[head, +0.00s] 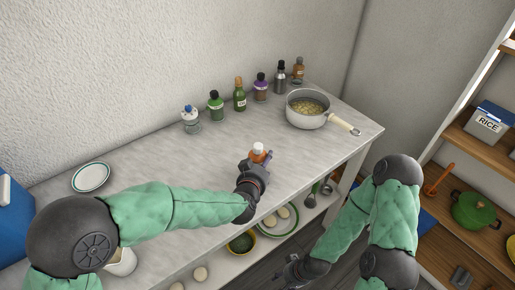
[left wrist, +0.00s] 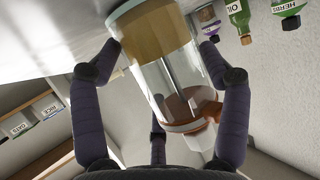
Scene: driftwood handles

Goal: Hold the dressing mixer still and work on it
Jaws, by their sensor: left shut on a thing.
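The dressing mixer (head: 258,151) stands on the pale counter, with orange and white showing at its top. In the left wrist view the mixer (left wrist: 168,75) is a clear cylinder with a tan band at one end and an orange-brown collar and white part at the other. My left gripper (head: 252,166) is shut on it; dark fingers lie around its sides in the left wrist view (left wrist: 160,75). The hand hides most of the mixer in the head view. My right gripper (head: 292,270) hangs low in front of the counter, away from the mixer; its fingers are unclear.
Several bottles line the wall, among them a green one (head: 239,97) and a purple one (head: 261,88). A pot (head: 308,112) stands at the back right, its handle towards the counter edge. A plate (head: 91,177) lies at left. Shelves (head: 478,145) stand at right. Counter around the mixer is clear.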

